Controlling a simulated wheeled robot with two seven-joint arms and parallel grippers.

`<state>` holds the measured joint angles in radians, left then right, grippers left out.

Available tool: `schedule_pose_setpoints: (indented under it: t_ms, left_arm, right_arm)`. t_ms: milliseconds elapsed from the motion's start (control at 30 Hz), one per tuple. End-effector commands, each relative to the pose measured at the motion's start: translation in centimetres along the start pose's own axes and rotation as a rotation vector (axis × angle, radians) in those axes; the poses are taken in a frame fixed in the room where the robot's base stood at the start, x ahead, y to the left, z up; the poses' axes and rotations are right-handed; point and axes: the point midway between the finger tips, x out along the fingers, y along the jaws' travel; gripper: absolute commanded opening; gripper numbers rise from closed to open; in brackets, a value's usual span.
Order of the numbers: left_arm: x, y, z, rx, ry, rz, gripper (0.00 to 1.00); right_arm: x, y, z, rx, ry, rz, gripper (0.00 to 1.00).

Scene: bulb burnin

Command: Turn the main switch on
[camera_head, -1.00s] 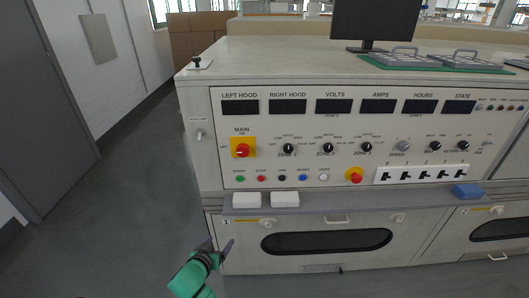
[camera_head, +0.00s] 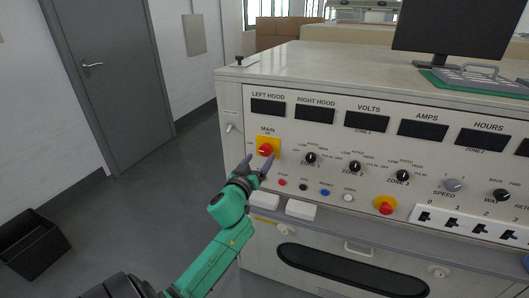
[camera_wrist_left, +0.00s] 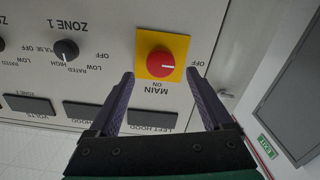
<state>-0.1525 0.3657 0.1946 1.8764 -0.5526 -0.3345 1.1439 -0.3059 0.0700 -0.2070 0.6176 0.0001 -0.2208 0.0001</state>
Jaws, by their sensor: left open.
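The main switch (camera_head: 265,149) is a red rotary knob on a yellow square plate at the left end of the panel, with MAIN and ON printed above it. In the left wrist view the red knob (camera_wrist_left: 160,66) shows upside down, with a pale mark on its face pointing to the right, level with it. My left gripper (camera_head: 257,163) is open, its two purple fingers pointing at the panel just below the knob. In the wrist view its fingertips are on either side of the knob's line, a little short of it. Nothing is between the fingers. My right gripper is not in view.
Zone knobs (camera_head: 310,158) sit to the right of the switch. Small push buttons (camera_head: 303,187) and a red emergency knob (camera_head: 385,206) are lower. White blocks (camera_head: 300,210) rest on the ledge below. A black bin (camera_head: 33,246) stands on the floor at left.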

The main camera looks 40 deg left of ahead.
Motion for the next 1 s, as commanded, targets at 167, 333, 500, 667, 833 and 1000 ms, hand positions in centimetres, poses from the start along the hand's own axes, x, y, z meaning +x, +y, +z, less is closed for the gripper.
schedule_pose_setpoints:
  t_ms: [167, 333, 500, 667, 833, 1000]
  left_arm:
    - [3.7, 0.0, 0.0, 0.001, 0.001, -0.001, 0.83]
    - [4.8, 0.0, 0.1, 0.000, -0.001, 0.000, 0.83]
    - [4.8, 0.0, 0.1, 0.000, -0.002, 0.000, 0.83]
    - [4.8, 0.0, 0.1, 0.000, -0.002, 0.000, 0.30]
    - [4.8, 0.0, 0.1, 0.001, -0.002, 0.000, 0.00]
    - [4.8, 0.0, 0.1, 0.017, -0.002, 0.000, 0.00]
  right_arm:
    - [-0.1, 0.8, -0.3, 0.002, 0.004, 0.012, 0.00]
    - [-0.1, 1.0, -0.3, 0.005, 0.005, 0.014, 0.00]
    - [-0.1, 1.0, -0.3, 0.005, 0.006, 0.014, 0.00]
    - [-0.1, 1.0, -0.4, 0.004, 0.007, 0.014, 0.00]
    - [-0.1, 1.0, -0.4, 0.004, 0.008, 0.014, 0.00]
    - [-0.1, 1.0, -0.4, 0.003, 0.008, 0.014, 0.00]
